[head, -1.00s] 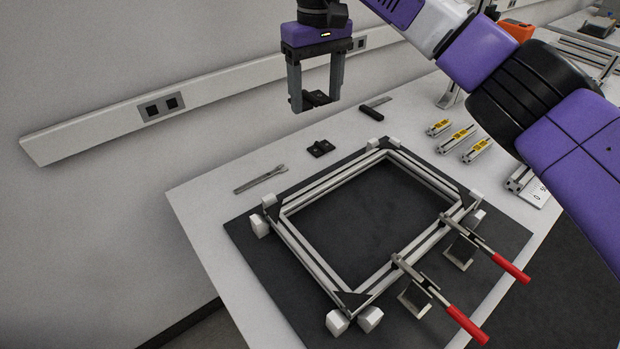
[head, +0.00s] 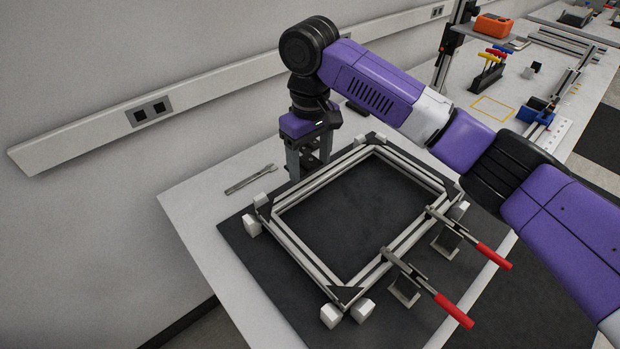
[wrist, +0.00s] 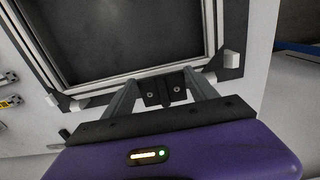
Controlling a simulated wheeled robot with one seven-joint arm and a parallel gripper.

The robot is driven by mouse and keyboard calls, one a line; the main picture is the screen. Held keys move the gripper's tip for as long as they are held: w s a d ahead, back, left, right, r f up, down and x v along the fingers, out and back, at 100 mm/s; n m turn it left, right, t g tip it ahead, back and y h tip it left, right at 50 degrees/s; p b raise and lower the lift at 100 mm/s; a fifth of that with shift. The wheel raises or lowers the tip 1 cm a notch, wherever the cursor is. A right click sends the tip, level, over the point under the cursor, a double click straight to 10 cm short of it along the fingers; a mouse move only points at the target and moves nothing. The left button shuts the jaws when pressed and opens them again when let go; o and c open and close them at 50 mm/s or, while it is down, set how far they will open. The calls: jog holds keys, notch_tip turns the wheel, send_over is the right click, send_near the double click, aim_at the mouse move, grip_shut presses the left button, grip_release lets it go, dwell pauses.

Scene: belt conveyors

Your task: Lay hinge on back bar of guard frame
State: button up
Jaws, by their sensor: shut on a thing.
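The guard frame (head: 292,248) is a rectangle of pale metal bars with dark corner plates, lying on a dark mat. My gripper (head: 309,172) points down at its back bar (head: 328,178), left of the bar's middle. In the wrist view my gripper (wrist: 160,97) is shut on the hinge (wrist: 164,88), a small black plate with screw holes. The hinge overlaps the edge of the back bar (wrist: 120,88) there. I cannot tell whether it touches the bar. In the head view my fingers mostly hide the hinge.
White blocks (head: 251,225) stand around the frame's corners. Two clamps with red handles (head: 455,311) (head: 493,256) sit at the front bar. A flat metal tool (head: 250,179) lies on the table behind the frame. Yellow-marked pieces (wrist: 9,102) lie at left in the wrist view.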

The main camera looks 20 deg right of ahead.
aim_at(310, 171)
jog(key=shift+f, duration=2.9)
jog(key=shift+f, duration=0.15)
jog(key=o, duration=1.4)
jog(key=shift+c, duration=0.2)
notch_tip(310, 171, up, 12)
jog(key=shift+r+b, duration=0.2)
jog(key=shift+b, duration=0.15)
jog(key=shift+f, duration=0.1)
